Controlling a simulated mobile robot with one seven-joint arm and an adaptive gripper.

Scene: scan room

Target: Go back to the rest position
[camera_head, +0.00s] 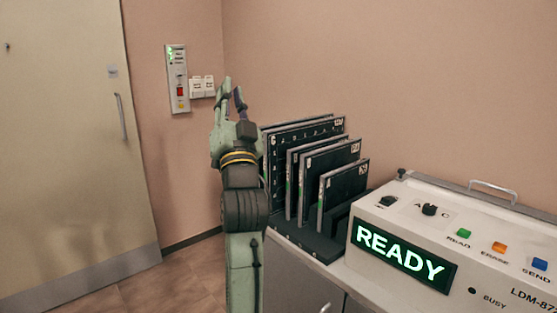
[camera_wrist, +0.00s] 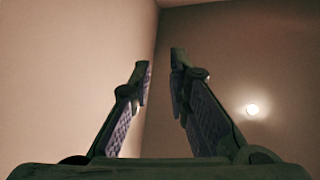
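My gripper (camera_head: 231,90) is raised at the middle left of the head view, pointing upward in front of the pink wall. In the wrist view my gripper (camera_wrist: 160,72) has its two fingers apart, with a gap between the tips and nothing in it. Behind the fingers the wrist view shows only bare walls and a bright round light spot. My arm stands upright just left of a rack (camera_head: 318,244) of dark plates and hides part of its left side.
A machine (camera_head: 480,215) with a lit READY display (camera_head: 403,253) stands on the cabinet at the right. Several dark plates (camera_head: 343,190) stand in the rack. A wall panel (camera_head: 178,80) and a door (camera_head: 65,150) are at the left. Open floor (camera_head: 160,280) shows between door and cabinet.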

